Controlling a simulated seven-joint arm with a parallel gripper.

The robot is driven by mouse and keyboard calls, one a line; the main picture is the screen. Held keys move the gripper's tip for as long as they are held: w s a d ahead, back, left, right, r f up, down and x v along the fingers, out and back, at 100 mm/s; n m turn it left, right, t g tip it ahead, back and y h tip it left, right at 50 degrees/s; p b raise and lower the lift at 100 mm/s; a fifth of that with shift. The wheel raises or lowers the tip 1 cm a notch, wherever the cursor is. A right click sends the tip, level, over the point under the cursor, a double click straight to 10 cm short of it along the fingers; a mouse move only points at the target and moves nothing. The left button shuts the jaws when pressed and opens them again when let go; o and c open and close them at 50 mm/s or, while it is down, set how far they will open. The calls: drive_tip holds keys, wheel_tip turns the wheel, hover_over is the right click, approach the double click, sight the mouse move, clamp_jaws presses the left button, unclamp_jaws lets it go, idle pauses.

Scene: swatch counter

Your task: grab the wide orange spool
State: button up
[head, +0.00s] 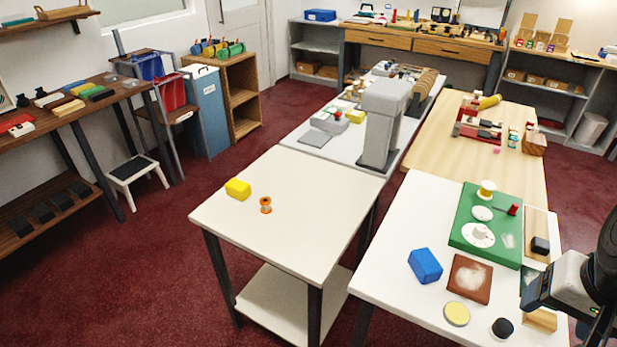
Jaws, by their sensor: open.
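A small orange spool (265,205) stands upright on the white side table (290,235), near its left part. A pale band shows around its middle. A yellow block (238,189) lies close behind it to the left. My gripper (532,291) is at the right edge, over the right end of the other white table, far to the right of the spool. It is open and I see nothing held in it. Its fingers are small and partly hard to make out.
The nearer right table carries a green board (487,225) with spools and discs, a blue block (425,265), a brown square tray (469,279), a yellow disc (457,313) and a black knob (502,328). A floor gap separates the two tables. A grey column (384,120) stands behind.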

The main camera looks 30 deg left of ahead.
sight(266, 205)
drive_tip(key=w+a+f+m+g+y, duration=0.1)
drive_tip(key=w+a+f+m+y, duration=0.2)
drive_tip(key=w+a, duration=0.55)
drive_tip(key=w+a+f+m+g+y, duration=0.1)
drive_tip(key=w+a+f+m+y, duration=0.2)
drive_tip(key=a, duration=1.1)
drive_tip(key=w+a+f+m+g+y, duration=0.1)
drive_tip(key=w+a+f+m+y, duration=0.15)
drive_tip(key=w+a, duration=0.75)
drive_tip(key=a+f+m+y, duration=0.1)
drive_tip(key=a+f+m, duration=0.2)
drive_tip(key=a+f, duration=0.3)
drive_tip(key=w+a+f+m+t+y, duration=0.1)
drive_tip(key=a+f+m, duration=0.2)
drive_tip(key=a, duration=1)
drive_tip(key=w+a+f+m+y, duration=0.1)
drive_tip(key=a+f+m+y, duration=0.1)
drive_tip(key=a+f, duration=0.7)
drive_tip(key=shift+a+m, duration=0.2)
drive_tip(key=shift+m, duration=0.25)
drive_tip(key=shift+a+f, duration=0.3)
drive_tip(key=shift+a, duration=0.05)
drive_tip(key=shift+x, duration=1.25)
